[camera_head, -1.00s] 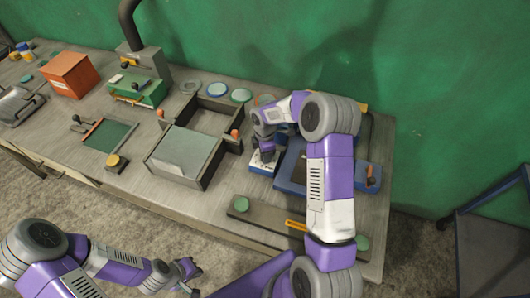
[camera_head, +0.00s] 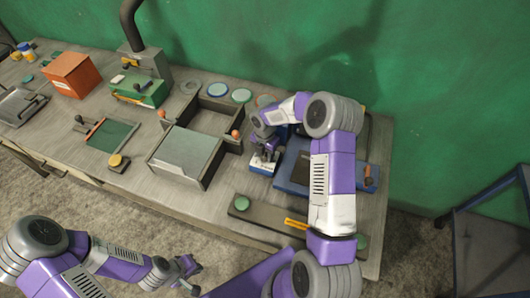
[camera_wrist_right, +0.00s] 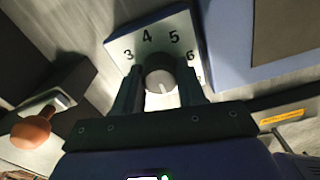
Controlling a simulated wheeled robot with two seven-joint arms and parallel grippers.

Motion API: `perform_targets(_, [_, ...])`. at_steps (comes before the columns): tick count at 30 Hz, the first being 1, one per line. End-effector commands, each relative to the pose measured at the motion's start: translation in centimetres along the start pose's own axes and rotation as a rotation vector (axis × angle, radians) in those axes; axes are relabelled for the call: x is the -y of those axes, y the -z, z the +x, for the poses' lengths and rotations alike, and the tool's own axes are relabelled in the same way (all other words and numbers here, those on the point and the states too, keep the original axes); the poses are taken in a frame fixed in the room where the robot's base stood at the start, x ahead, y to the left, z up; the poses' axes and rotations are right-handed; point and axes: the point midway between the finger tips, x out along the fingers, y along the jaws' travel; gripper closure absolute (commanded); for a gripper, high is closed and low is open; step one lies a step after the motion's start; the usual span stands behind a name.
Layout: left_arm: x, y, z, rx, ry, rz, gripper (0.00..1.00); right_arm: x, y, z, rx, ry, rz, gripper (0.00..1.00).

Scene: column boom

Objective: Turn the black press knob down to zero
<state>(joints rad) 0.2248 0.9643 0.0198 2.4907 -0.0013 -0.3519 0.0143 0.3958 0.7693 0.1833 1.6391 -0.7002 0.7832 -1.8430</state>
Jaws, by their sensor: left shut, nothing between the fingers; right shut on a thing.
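The black press knob (camera_wrist_right: 159,75) sits on a white dial plate (camera_wrist_right: 160,35) with the numbers 3, 4, 5 and 6 visible around it. A pale pointer line shows on the knob, on the side towards my gripper. My right gripper (camera_wrist_right: 159,88) is shut on the knob, one finger on each side. The rest of the dial, including any zero, is hidden by the gripper. In the head view the blue and white knob box (camera_head: 262,169) is partly hidden under my right gripper (camera_head: 266,154). My left gripper (camera_head: 190,270) is shut and empty, off the bench's front edge.
A blue press body (camera_head: 292,178) stands right of the knob box, partly behind my right arm. A dark bar with green discs (camera_head: 265,215) lies in front.

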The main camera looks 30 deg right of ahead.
Motion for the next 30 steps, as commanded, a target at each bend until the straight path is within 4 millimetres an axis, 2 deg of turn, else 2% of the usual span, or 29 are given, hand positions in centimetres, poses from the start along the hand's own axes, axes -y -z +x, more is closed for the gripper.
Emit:
perform_targets(18, [-0.06,-0.01,-0.16,0.0,0.0,0.0,1.0,-0.08,-0.17,-0.17,0.005,-0.003,-0.046,0.91])
perform_targets(19, [-0.06,-0.01,-0.16,0.0,0.0,0.0,1.0,-0.07,-0.17,-0.17,0.005,-0.003,-0.046,0.59])
perform_targets(21, [-0.06,-0.01,-0.16,0.0,0.0,0.0,1.0,-0.07,-0.16,-0.16,0.005,-0.003,-0.046,0.48])
perform_targets(24, [-0.06,-0.01,-0.15,0.0,0.0,0.0,1.0,-0.05,-0.11,-0.12,0.004,-0.002,-0.045,0.35])
perform_targets(30, [-0.05,-0.01,-0.15,0.0,0.0,0.0,1.0,-0.02,-0.06,-0.05,0.002,-0.001,-0.044,0.35])
